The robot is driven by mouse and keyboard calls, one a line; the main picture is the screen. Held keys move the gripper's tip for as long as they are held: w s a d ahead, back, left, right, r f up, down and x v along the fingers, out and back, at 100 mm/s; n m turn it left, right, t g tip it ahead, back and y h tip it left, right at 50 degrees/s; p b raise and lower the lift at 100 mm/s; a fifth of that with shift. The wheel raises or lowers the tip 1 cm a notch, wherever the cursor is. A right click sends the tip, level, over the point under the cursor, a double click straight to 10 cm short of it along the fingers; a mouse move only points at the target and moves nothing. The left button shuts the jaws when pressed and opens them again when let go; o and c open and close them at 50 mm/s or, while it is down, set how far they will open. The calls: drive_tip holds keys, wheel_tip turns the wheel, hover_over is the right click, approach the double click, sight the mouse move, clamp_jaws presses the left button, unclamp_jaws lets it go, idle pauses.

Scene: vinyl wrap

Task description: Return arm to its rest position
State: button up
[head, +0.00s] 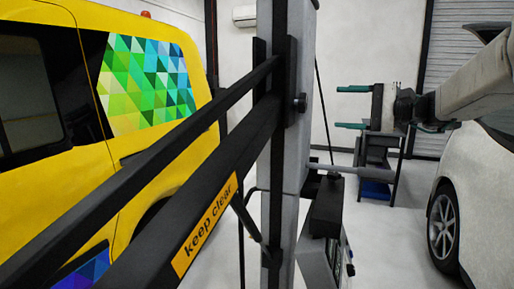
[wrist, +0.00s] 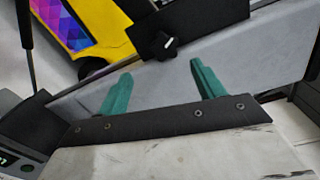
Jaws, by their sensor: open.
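My arm (head: 470,92) reaches in from the right edge of the head view, level and well above the floor. My gripper (head: 338,107) points left at its end, with its two teal fingers spread one above the other and nothing between them. In the wrist view my gripper (wrist: 160,69) also shows its two teal fingers wide apart and empty. Behind them lies a grey surface with a black knob (wrist: 163,45), apart from the fingers as far as I can tell.
A grey post (head: 305,150) and a black bar with a "keep clear" label (head: 206,224) cross the head view. A yellow van (head: 65,185) with a triangle-patterned window panel (head: 145,82) stands left. A pale car (head: 465,185) is at right. A dark stand (head: 377,155) is behind.

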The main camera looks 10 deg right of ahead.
drive_tip(key=s+a+f+n+g+h, duration=0.1)
drive_tip(key=s+a+f+g+h, duration=0.15)
drive_tip(key=s+f, duration=0.4)
drive_tip(key=s+a+f+g+h, duration=0.25)
drive_tip(key=s+f+g, duration=0.2)
drive_tip(key=f, duration=0.35)
drive_tip(key=s+f+n+h, duration=0.3)
drive_tip(key=s+f+h, duration=0.1)
drive_tip(key=s, duration=0.7)
drive_tip(key=s+f+n+h, duration=0.4)
drive_tip(key=s+f+h, duration=0.1)
drive_tip(key=s, duration=0.6)
drive_tip(key=shift+a+g+h, duration=0.3)
drive_tip(key=shift+h, duration=0.4)
